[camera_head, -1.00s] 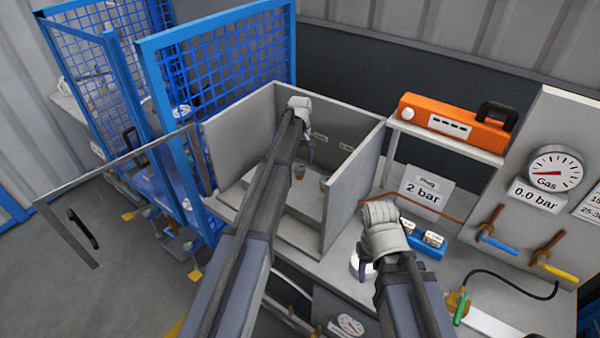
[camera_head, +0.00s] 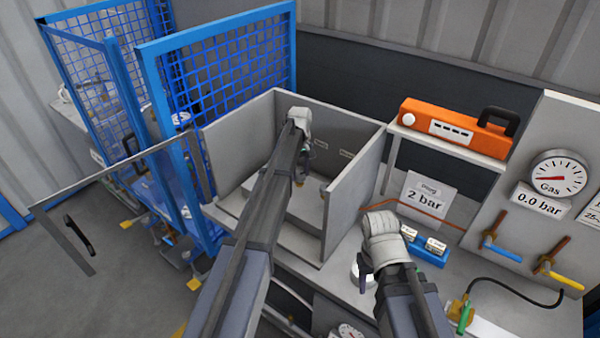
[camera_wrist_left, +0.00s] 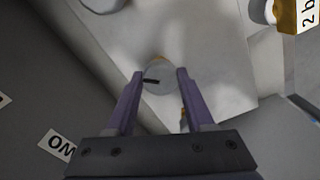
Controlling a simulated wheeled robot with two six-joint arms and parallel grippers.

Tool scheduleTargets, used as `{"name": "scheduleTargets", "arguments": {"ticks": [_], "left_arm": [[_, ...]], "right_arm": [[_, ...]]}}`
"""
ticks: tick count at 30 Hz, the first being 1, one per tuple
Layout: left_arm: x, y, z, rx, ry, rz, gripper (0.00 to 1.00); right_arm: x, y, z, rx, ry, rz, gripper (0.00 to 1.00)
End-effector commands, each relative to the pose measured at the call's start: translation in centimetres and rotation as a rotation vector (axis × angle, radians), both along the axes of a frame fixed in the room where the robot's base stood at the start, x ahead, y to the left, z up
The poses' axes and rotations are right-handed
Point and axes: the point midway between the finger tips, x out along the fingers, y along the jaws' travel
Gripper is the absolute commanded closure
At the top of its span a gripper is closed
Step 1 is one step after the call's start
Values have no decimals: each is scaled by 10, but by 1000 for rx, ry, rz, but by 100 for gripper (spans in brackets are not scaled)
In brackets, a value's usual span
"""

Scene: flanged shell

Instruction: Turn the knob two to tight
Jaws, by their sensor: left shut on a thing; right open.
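In the left wrist view, a round grey knob (camera_wrist_left: 158,78) with a dark pointer mark sits between the two purple fingers of my left gripper (camera_wrist_left: 158,85). The gripper is shut on this knob. A label (camera_wrist_left: 57,145) by the left edge is only partly readable, ending in what looks like "wo". In the head view my left gripper (camera_head: 301,170) reaches down inside the grey open-topped booth (camera_head: 350,205), and my arm hides most of the knob there.
An orange box (camera_head: 455,128) sits on a shelf behind. A "2 bar" card (camera_head: 427,195) stands near a blue block (camera_head: 428,250). The gas gauge (camera_head: 558,176) reads 0.0 bar. In the wrist view, another knob (camera_wrist_left: 103,4) and a yellow-based fitting (camera_wrist_left: 285,12) are near.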

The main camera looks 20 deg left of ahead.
Motion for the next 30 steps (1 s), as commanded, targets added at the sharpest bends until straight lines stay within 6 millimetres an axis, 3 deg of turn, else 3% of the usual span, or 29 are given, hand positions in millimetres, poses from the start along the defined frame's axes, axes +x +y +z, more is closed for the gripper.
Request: {"name": "scheduleTargets", "arguments": {"ticks": [6, 17, 30], "left_arm": [[0, 0, 0, 0, 0, 0, 100], [0, 0, 0, 0, 0, -75, 100], [-1, 1, 0, 0, 0, -443, 100]], "right_arm": [[0, 0, 0, 0, 0, 0, 50], [0, 0, 0, 0, 0, 0, 50], [0, 0, 0, 0, 0, 0, 50]]}}
